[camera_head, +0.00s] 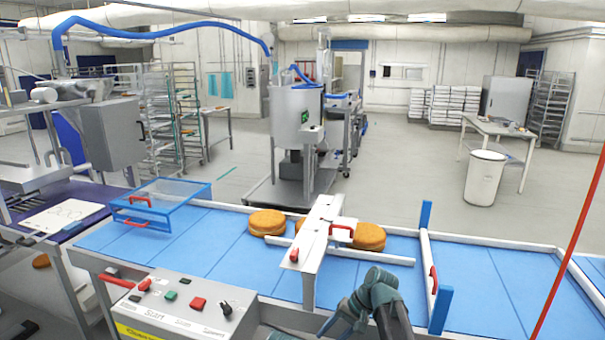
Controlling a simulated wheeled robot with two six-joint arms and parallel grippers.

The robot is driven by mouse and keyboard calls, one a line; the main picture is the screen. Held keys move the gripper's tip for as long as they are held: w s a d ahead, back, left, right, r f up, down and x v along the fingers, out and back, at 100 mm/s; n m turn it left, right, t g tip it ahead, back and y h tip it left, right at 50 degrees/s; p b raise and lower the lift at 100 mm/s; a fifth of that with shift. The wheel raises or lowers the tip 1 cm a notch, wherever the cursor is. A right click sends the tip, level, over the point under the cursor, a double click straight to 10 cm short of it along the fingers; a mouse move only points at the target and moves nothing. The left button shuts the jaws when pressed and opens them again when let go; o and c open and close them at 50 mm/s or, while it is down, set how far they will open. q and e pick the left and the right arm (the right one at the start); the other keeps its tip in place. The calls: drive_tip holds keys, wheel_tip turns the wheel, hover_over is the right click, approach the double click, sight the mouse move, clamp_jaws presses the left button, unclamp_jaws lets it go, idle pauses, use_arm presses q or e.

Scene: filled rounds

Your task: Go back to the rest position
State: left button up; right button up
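A grey-green arm of mine (378,300) rises from the bottom edge, right of centre, and bends back down to the left. It is in front of the near edge of the blue conveyor (205,250). I take it for my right arm; its fingertips cannot be made out, so whether its gripper is open or shut is unclear. My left gripper is not in view. Golden-brown filled rounds lie on the conveyor: one (267,222) left of the white cross bridge (318,250), one (368,237) right of it, and another partly hidden behind the bridge.
A control box (180,310) with buttons stands at the near left. A blue-framed clear guard (165,198) spans the belt at left. A blue-posted gate (432,270) crosses it at right. A steel depositing machine (297,115) stands behind. A white bin (485,178) stands at back right.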

drive_tip(key=s+a+f+n+h, duration=0.1)
drive_tip(key=s+n+h, duration=0.2)
drive_tip(key=s, duration=0.7)
drive_tip(key=s+f+n+h, duration=0.2)
drive_tip(key=s+n+h, duration=0.2)
drive_tip(key=s, duration=0.6)
drive_tip(key=shift+a+h, duration=0.3)
drive_tip(key=shift+a, duration=0.05)
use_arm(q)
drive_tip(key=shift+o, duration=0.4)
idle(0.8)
